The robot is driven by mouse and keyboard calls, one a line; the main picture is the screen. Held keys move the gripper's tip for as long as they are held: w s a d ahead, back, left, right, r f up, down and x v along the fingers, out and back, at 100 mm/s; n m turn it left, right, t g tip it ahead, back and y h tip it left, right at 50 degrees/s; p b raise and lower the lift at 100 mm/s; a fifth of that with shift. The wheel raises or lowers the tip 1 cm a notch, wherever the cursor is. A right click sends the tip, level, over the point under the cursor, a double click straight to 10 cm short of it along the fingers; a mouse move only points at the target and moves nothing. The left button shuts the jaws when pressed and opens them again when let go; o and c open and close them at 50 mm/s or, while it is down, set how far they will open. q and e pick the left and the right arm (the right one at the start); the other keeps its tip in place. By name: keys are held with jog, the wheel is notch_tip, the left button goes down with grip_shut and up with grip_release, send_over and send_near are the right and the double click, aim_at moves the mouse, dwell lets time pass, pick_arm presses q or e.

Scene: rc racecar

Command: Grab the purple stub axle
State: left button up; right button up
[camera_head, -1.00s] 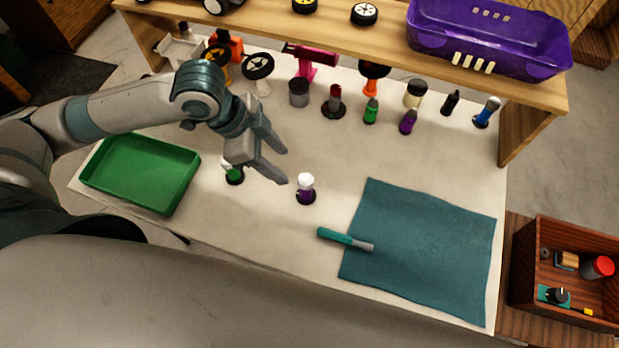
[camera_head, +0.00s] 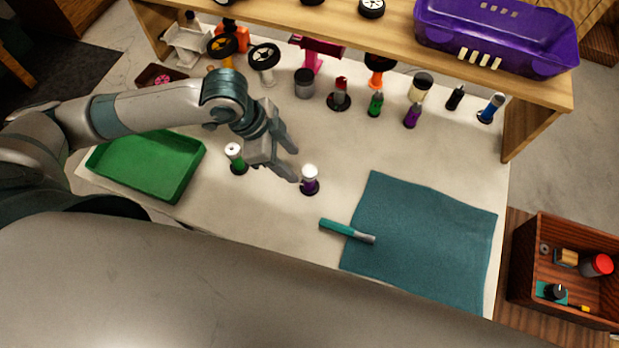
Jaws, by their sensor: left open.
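A small upright part with a purple lower body and white top (camera_head: 309,181) stands on a dark round base on the table. A second purple part (camera_head: 412,116) stands upright farther back, near the shelf. I cannot tell for sure which of the two is the stub axle. My left gripper (camera_head: 293,163) is open and empty. Its fingertips are just left of and behind the purple-and-white part, and the near one is very close to it. I cannot tell whether they touch. My right gripper is not in view.
A green-and-white part (camera_head: 237,160) stands just left of my left gripper, beside a green tray (camera_head: 150,165). A teal screwdriver (camera_head: 345,230) lies partly on a teal cloth (camera_head: 425,240). Several upright parts, such as a green one (camera_head: 375,104), stand below a wooden shelf (camera_head: 380,42).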

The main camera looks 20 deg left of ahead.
aim_at(303, 172)
pick_arm(q)
jog(key=p+x, duration=0.1)
jog(key=x, duration=0.5)
jog(key=shift+d+f, duration=0.1)
jog(key=shift+f, duration=0.25)
jog(key=shift+w+f, duration=0.1)
jog(key=shift+w+d+f+p, duration=0.2)
jog(key=shift+f+p, duration=0.35)
jog(key=shift+p, duration=0.05)
jog(key=p+x, duration=0.1)
jog(key=x, duration=0.1)
jog(key=shift+w+f, duration=0.1)
jog(key=shift+f, duration=0.3)
jog(key=shift+w+d+f, duration=0.1)
jog(key=shift+d+f, duration=0.1)
jog(key=shift+f, duration=0.25)
jog(key=c, duration=1)
